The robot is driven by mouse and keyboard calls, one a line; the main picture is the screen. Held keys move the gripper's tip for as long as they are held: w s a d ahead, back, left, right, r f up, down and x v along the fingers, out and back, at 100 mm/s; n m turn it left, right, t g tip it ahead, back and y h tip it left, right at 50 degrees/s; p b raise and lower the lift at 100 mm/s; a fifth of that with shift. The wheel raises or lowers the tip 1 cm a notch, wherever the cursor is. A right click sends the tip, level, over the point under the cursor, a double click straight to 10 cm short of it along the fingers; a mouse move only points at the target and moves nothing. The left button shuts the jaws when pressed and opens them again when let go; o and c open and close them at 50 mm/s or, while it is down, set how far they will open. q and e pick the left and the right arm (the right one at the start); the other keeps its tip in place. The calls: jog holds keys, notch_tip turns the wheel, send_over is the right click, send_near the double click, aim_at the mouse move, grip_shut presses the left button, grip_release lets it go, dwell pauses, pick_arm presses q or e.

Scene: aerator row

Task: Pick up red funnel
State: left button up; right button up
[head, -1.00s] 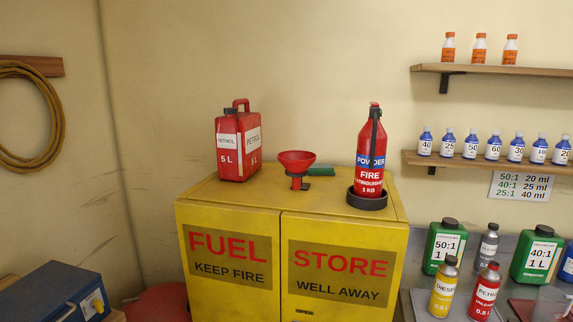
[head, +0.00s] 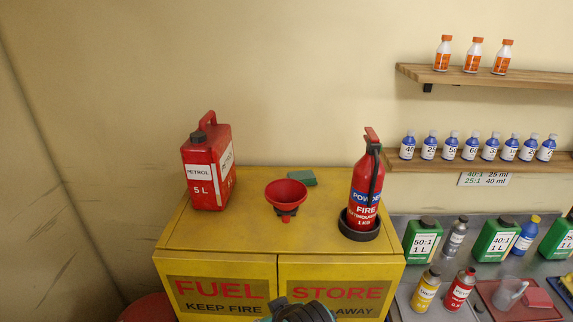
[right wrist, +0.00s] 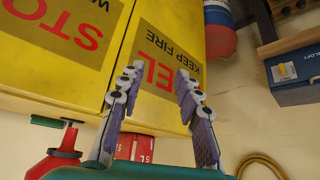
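The red funnel (head: 287,196) stands upright, wide mouth up, in a small dark holder on top of the yellow fuel cabinet (head: 240,236). The funnel also shows at the lower left of the right wrist view (right wrist: 58,160), which is turned nearly upside down. My right gripper (right wrist: 158,72) is open and empty, its fingers apart in front of the cabinet doors, and the funnel is to the side of them. A dark part of my arm (head: 300,313) shows at the bottom of the head view, below the funnel. My left gripper is not in view.
A red petrol can (head: 208,170) stands left of the funnel. A fire extinguisher (head: 366,190) in a black ring stands right. A green block (head: 302,178) lies just behind the funnel. Bottles crowd the bench at right. The cabinet top in front of the funnel is clear.

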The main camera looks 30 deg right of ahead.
aim_at(295, 203)
jog(key=w+d+r+m+p, duration=0.25)
jog(key=r+p, duration=0.25)
jog(key=r, duration=0.3)
jog(key=w+d+r+m+p, duration=0.1)
jog(key=w+r+m+p, duration=0.15)
jog(key=r+p, duration=0.5)
jog(key=w+d+r+m+h+b, duration=0.1)
jog(key=w+d+r+m, duration=0.25)
jog(key=d+m, duration=0.3)
jog(key=w+d+r+m+b, duration=0.1)
jog(key=w+d+r+m, duration=0.1)
jog(key=w+d+m, duration=0.45)
jog(key=shift+m+g, duration=0.3)
jog(key=shift+m, duration=0.5)
jog(key=f, duration=0.2)
jog(key=w+f, duration=0.1)
jog(key=f, duration=0.1)
jog(key=w+f, duration=0.1)
jog(key=f, duration=0.1)
jog(key=shift+w+f, duration=0.25)
jog(key=shift+f, duration=0.05)
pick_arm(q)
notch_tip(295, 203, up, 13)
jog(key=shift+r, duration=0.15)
pick_arm(e)
jog(key=shift+s, duration=0.1)
jog(key=shift+c, duration=0.3)
jog(key=shift+a, duration=0.1)
grip_shut()
